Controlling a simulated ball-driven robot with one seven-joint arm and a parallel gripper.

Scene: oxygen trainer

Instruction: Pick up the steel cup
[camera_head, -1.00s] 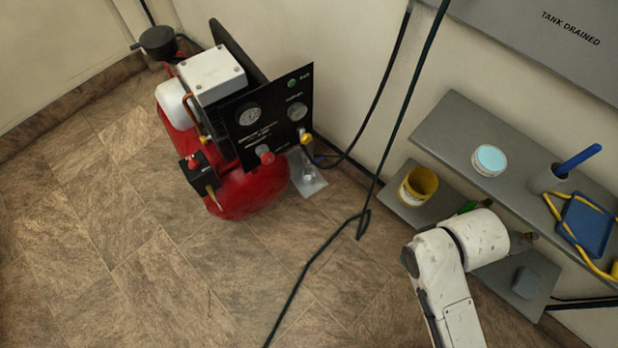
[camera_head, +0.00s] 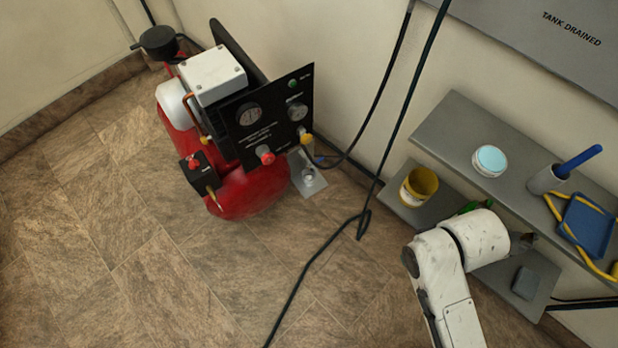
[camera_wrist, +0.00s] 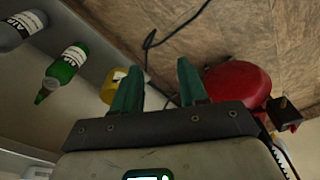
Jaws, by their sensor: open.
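I cannot single out a steel cup for certain. A grey cylindrical holder (camera_head: 544,180) with a blue stick in it stands on the upper shelf at the right of the head view; whether it is steel is unclear. A yellow cup (camera_head: 407,194) stands at the left end of the lower shelf, and it also shows in the wrist view (camera_wrist: 109,86). My gripper (camera_wrist: 158,70) is open, with two green fingers apart and nothing between them. In the head view my arm covers part of the lower shelf, and the fingers are not clear there.
The wrist view shows a green bottle (camera_wrist: 67,66) and a grey bottle (camera_wrist: 20,30) on a shelf. A red compressor tank (camera_head: 248,192) stands on the floor. A dark hose (camera_head: 310,266) crosses the tiles. A blue tray (camera_head: 584,226) lies on the upper shelf (camera_head: 450,125).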

